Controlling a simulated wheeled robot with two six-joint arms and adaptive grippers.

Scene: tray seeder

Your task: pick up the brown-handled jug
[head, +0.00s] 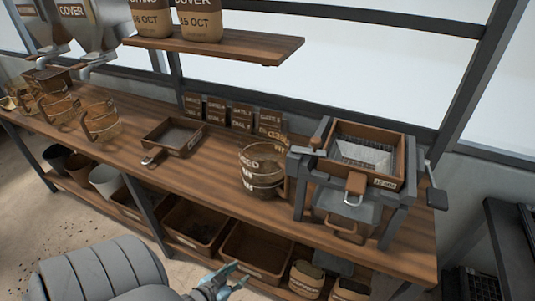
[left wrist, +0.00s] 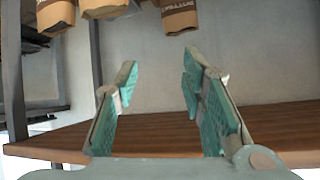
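No jug is clear in that view. My right gripper is not in view.
The seeder frame (head: 300,196) holds a brown tray at the bench's right. A shallow brown tray (head: 150,152) lies mid-bench, with small packets (head: 242,117) behind. A lower shelf holds bins (head: 103,181) and bags (head: 306,280). An upper shelf (head: 240,50) hangs above.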

